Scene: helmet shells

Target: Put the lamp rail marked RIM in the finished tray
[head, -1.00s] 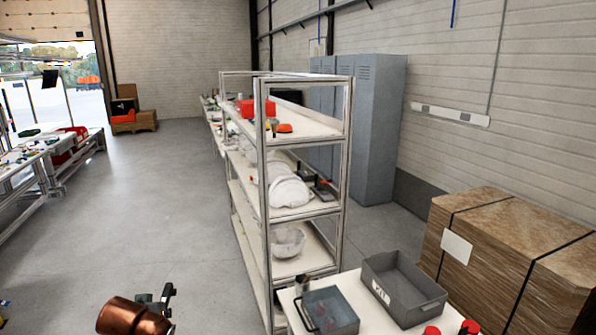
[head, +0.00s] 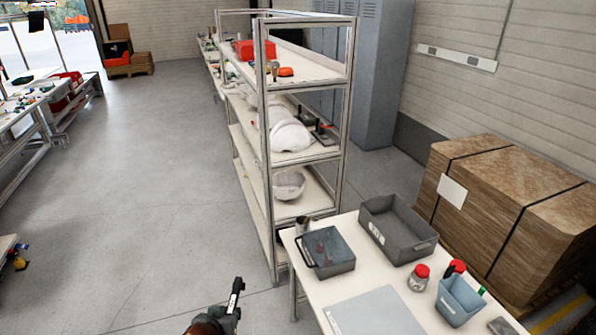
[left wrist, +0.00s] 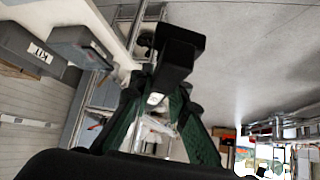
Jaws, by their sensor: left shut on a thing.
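My left gripper (head: 230,312) shows at the bottom of the head view, in front of the shelf and left of the table. It is shut on a small dark piece (head: 237,287), which looks like the lamp rail; no marking on it is legible. In the left wrist view the black piece (left wrist: 178,48) sticks out beyond the fingers (left wrist: 160,92). A shallow dark grey tray (head: 341,268) stands at the table's far left corner. A deeper grey bin (head: 408,252) with a KIT label stands right of it. I cannot tell which is the finished tray. My right gripper is out of view.
The white table (head: 312,290) also carries a grey mat (head: 375,312), a red-lidded jar (head: 419,279) and a blue bin (head: 459,300). A metal shelf rack (head: 267,165) with white helmet shells stands behind. Strapped cardboard (head: 510,215) is at right.

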